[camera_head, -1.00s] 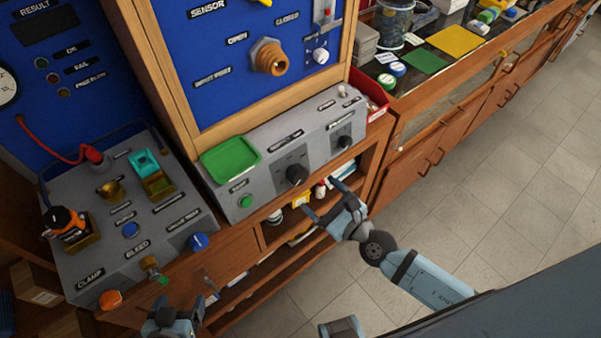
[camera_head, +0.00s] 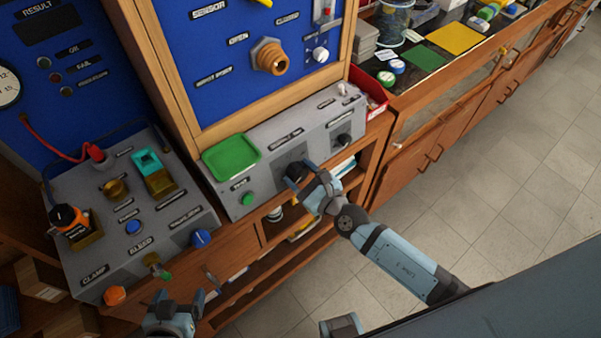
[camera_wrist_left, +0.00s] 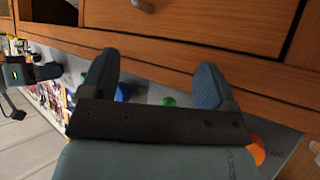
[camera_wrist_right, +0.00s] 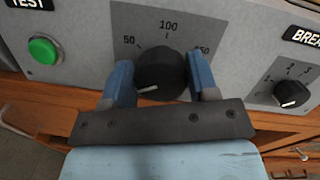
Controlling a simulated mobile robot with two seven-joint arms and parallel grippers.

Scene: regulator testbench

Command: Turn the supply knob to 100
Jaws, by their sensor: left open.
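The supply knob (camera_wrist_right: 160,72) is a round black knob on the grey sloped panel, with marks 50, 100 and a partly covered one at right. Its white pointer line faces lower left, below the 50 mark. My right gripper (camera_wrist_right: 160,82) has one finger on each side of the knob, close against its sides. In the head view the right gripper (camera_head: 308,186) partly covers the knob (camera_head: 294,171). My left gripper (camera_head: 178,301) is open and empty in front of the left console; its fingers also show in the left wrist view (camera_wrist_left: 155,85).
A green button (camera_wrist_right: 44,48) lies left of the knob, and a smaller black selector knob (camera_wrist_right: 291,94) lies right. A green tray (camera_head: 231,157) sits on the panel top. The left console (camera_head: 85,262) carries several knobs and fixtures. Open shelves lie below the panel.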

